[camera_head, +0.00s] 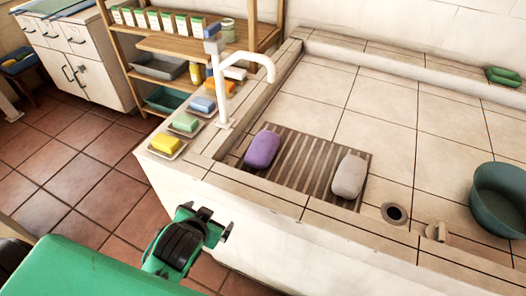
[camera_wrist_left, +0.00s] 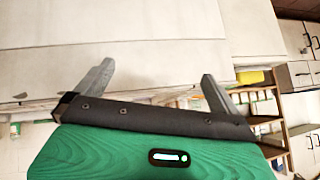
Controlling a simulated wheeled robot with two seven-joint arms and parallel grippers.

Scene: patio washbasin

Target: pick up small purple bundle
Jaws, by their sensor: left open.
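The small purple bundle (camera_head: 262,149) is a rounded, soft-looking roll. It lies on the left part of a slatted wooden rack (camera_head: 304,160) in the tiled basin. My left gripper (camera_head: 206,222) is open and empty. It is outside the basin, in front of the white front wall and below-left of the bundle in the head view. In the left wrist view, the two spread fingers (camera_wrist_left: 156,88) face the pale basin wall with nothing between them. The bundle does not show in that view. My right gripper is not in view.
A grey-white bundle (camera_head: 349,177) lies on the rack's right part. A white tap (camera_head: 224,85) rises from the left ledge, beside several soaps on dishes, including a yellow one (camera_head: 166,143). A drain hole (camera_head: 395,213) and teal bowl (camera_head: 500,198) are at right.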

